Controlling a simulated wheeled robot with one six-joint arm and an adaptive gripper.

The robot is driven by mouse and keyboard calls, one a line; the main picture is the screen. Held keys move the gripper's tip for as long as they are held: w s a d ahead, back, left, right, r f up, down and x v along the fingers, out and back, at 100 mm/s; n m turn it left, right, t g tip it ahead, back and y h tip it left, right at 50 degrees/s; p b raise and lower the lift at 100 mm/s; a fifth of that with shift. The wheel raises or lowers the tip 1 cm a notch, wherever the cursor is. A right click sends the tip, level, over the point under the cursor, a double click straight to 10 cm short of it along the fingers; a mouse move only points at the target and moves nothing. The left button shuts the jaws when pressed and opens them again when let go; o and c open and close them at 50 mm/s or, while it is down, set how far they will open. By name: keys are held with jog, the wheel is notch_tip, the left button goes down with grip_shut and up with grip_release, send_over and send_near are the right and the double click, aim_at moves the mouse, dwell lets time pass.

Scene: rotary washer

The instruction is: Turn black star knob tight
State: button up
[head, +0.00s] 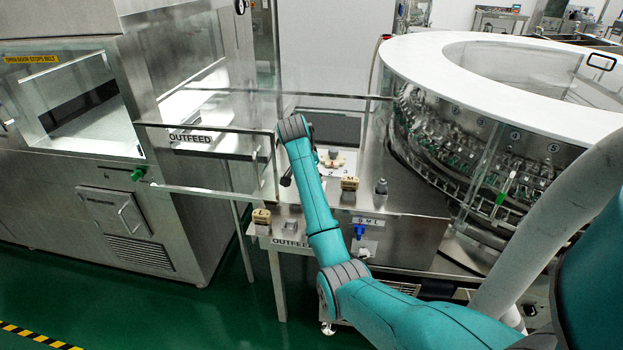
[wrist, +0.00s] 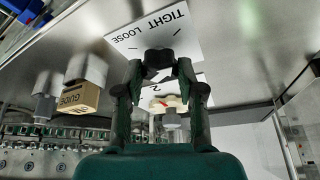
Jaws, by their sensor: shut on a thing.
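The black star knob (wrist: 160,58) shows in the wrist view in front of a white label plate (wrist: 180,38) reading TIGHT and LOOSE. The fingertips of my gripper (wrist: 160,72) are on either side of the knob, shut on it. The fingers hide parts of its sides, and I cannot tell which mark the knob points to. In the head view my arm hides the knob and most of the gripper, over the steel ledge in front of the round machine.
A tan block marked GUIDE (wrist: 80,97) stands beside the knob. A cream dial with a red mark (wrist: 165,102) lies beyond it, also visible in the head view (head: 333,159). A grey-tipped post (head: 381,187) and clear guard panels (head: 215,165) are close by.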

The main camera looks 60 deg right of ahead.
jog(key=o, duration=1.2)
jog(key=shift+c, duration=0.2)
jog(key=shift+n, duration=0.3)
